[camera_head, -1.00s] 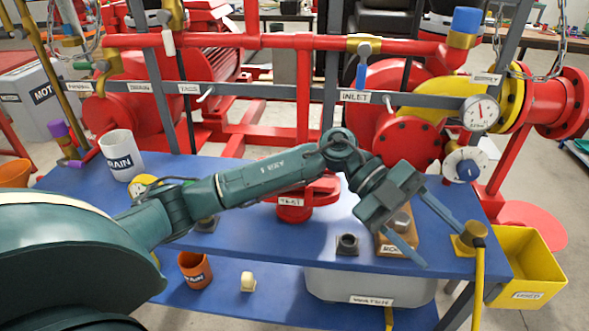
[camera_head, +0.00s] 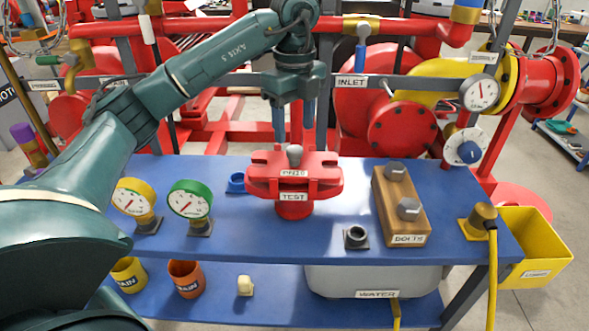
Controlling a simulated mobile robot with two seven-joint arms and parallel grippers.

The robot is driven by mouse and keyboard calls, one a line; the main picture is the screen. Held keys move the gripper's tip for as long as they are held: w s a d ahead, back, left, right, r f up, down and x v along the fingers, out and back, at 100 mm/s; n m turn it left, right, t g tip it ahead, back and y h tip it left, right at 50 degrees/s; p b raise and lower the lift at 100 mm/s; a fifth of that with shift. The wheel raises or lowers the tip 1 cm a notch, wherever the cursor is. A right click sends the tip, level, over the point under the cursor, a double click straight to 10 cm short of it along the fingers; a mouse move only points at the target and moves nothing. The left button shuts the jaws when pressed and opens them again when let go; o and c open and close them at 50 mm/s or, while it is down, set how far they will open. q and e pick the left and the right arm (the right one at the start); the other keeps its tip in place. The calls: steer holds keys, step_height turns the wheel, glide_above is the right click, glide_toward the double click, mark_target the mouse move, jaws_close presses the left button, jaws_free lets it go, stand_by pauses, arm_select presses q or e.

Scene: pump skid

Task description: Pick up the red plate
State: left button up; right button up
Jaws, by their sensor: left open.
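A red plate (camera_head: 262,172) with a small label and a grey knob on top sits on a red stand labelled TEST (camera_head: 293,210), in the middle of the blue table. My left gripper (camera_head: 294,128) points down just above and behind the plate in the picture. Its two fingers are apart, with nothing between them. The fingertips appear near the plate's far edge; I cannot tell the exact height gap. My right gripper is not in view.
Two gauges, yellow (camera_head: 133,200) and green (camera_head: 190,201), stand left of the stand. A wooden bolt block (camera_head: 388,212), a dark socket (camera_head: 356,237) and a brass fitting (camera_head: 482,218) stand right. Red pipes and the INLET rail (camera_head: 430,83) run behind.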

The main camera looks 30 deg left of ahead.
mark_target(295, 148)
arm_select(q)
steer(key=shift+f, duration=3.4)
steer(key=shift+c, duration=0.6)
jaws_close()
steer(key=shift+w+r, duration=0.1)
